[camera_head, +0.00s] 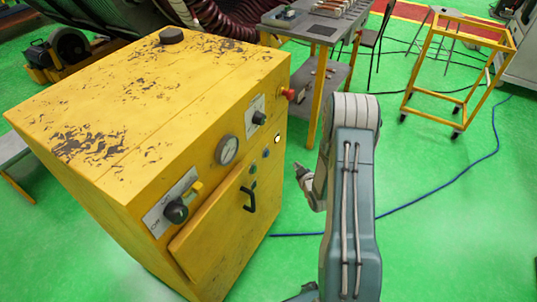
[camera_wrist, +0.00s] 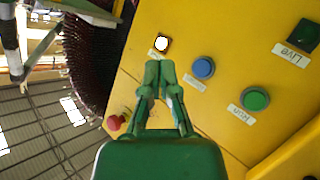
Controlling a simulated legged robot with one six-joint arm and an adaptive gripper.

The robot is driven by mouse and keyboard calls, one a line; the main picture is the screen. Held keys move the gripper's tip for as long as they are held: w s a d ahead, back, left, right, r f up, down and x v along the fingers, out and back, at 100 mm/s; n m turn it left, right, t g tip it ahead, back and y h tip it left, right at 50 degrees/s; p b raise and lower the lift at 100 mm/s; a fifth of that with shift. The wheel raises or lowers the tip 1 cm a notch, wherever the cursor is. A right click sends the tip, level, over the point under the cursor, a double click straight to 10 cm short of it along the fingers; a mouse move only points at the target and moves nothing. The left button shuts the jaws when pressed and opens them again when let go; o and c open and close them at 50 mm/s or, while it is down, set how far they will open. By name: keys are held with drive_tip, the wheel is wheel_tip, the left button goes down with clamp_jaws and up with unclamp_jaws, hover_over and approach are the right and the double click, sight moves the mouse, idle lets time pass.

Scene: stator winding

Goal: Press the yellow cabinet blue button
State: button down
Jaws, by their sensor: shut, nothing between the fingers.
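The yellow cabinet (camera_head: 215,75) stands at the left in the head view, with worn paint on top. Its blue button (camera_head: 266,153) is on the front, between a white button (camera_head: 277,139) and a green one (camera_head: 253,167). In the wrist view the round blue button (camera_wrist: 203,68) is right of my gripper (camera_wrist: 159,66), whose green fingers are together and empty. The fingertips appear just below the white button (camera_wrist: 163,43) in that picture. In the head view my gripper (camera_head: 302,172) is right of the cabinet front, apparently apart from it.
A green button (camera_wrist: 256,98) and a red knob (camera_wrist: 115,122) flank the blue button in the wrist view. A black handle (camera_head: 249,198) sticks out from the cabinet door. A yellow cart (camera_head: 408,93) and a grey table (camera_head: 268,19) stand behind. Green floor is open at right.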

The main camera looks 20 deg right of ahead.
drive_tip(key=w+a, duration=0.5)
drive_tip(key=w, duration=0.2)
drive_tip(key=shift+a, duration=0.35)
idle(1.3)
drive_tip(key=shift+w+a+r, duration=0.1)
drive_tip(key=shift+w+a, duration=0.15)
drive_tip(key=shift+w, duration=0.05)
drive_tip(key=shift+w+a, duration=0.25)
drive_tip(key=shift+w, duration=0.05)
idle(1.0)
drive_tip(key=shift+s+d, duration=0.5)
drive_tip(key=shift+s, duration=0.15)
drive_tip(key=s+d, duration=0.1)
drive_tip(key=s, duration=0.1)
drive_tip(key=s+d, duration=0.2)
idle(0.4)
